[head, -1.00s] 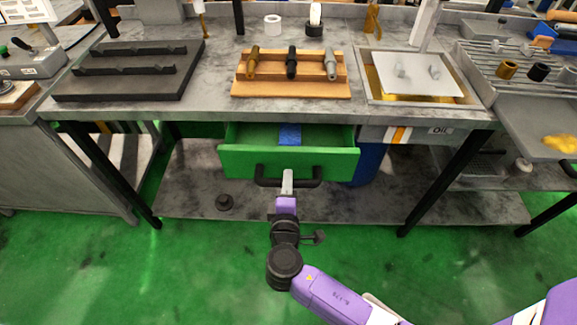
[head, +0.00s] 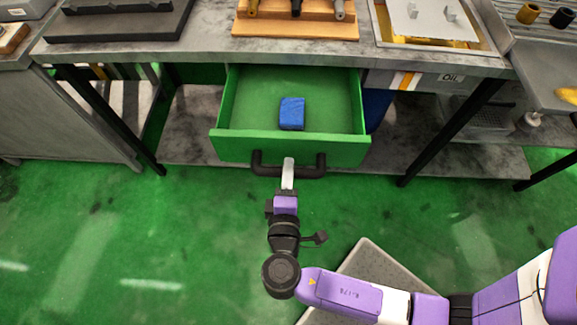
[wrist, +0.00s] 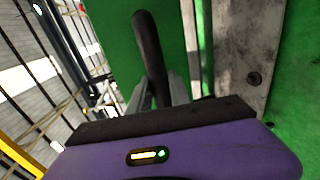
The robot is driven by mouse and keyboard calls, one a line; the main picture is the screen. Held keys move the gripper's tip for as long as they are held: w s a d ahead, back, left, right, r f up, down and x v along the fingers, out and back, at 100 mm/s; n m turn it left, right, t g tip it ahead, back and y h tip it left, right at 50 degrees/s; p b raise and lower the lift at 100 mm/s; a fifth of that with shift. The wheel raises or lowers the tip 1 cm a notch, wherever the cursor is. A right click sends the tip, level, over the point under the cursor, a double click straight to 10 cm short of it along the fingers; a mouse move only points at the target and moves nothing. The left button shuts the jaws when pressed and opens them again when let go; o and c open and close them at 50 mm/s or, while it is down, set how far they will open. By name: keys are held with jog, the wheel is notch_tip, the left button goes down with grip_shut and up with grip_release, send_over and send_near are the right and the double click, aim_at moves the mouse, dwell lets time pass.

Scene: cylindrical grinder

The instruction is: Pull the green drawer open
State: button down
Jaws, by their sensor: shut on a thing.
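The green drawer (head: 290,148) is pulled well out from under the grey workbench in the head view, and its inside shows. Its black bar handle (head: 262,168) runs across the front. My gripper (head: 288,165) is at the middle of the handle, shut on it. In the wrist view the fingers of my gripper (wrist: 158,92) lie on both sides of the black handle (wrist: 148,48), with the green drawer front (wrist: 108,25) behind it. A blue block (head: 292,113) lies inside the drawer.
The workbench top (head: 200,52) carries a dark rack (head: 120,25), a wooden holder (head: 295,26) and an oil tray (head: 437,45). Bench legs (head: 450,130) stand on both sides of the drawer.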

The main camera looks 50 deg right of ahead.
jog(key=c, duration=1.2)
grip_release()
jog(key=v, duration=0.7)
jog(key=shift+s+a+b, duration=0.2)
jog(key=shift+a+b, duration=0.15)
jog(key=shift+r, duration=0.1)
